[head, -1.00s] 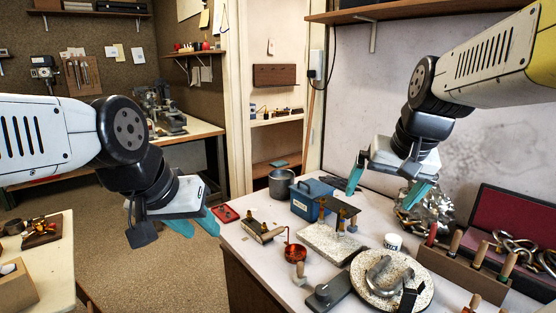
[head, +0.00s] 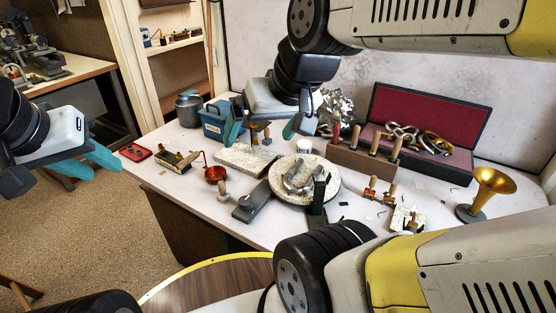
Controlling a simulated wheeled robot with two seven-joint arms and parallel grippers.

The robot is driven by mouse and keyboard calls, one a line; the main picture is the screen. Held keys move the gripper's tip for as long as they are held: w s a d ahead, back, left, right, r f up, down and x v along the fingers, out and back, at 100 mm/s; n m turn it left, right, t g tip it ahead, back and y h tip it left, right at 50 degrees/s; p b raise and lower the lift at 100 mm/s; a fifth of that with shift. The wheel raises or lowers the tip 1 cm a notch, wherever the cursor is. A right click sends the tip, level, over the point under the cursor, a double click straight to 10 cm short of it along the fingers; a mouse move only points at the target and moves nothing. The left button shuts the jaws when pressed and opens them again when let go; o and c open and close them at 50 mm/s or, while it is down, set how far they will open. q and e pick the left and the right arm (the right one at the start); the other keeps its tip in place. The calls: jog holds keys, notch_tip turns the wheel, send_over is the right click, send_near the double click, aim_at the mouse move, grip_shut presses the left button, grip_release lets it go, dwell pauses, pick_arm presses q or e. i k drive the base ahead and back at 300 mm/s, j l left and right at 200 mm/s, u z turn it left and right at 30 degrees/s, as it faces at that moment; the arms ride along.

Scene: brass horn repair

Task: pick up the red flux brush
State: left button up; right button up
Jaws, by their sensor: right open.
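A red-handled tool, which looks like the red flux brush (head: 336,136), stands at the left end of a brown wooden rack (head: 356,164). Its lower part is hidden by the rack. Several wooden-handled tools stand beside it. My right gripper (head: 264,132) is open and empty over the back of the table, left of the red handle and apart from it. Its teal fingers are spread wide. My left gripper (head: 98,176) is at the far left, off the table's left edge, with its teal fingers apart and nothing seen between them.
A round stone disc (head: 327,182) with grey metal pieces lies in front of the rack. An open red-lined case (head: 420,112) is behind; a brass bell (head: 493,182) stands right.

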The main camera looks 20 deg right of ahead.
aim_at(335, 137)
jog(key=z, duration=1.35)
jog(key=j+z, duration=0.25)
jog(key=z, duration=0.15)
jog(key=j+z, duration=0.25)
jog(key=z, duration=0.15)
jog(key=j+z, duration=0.25)
jog(key=z, duration=0.15)
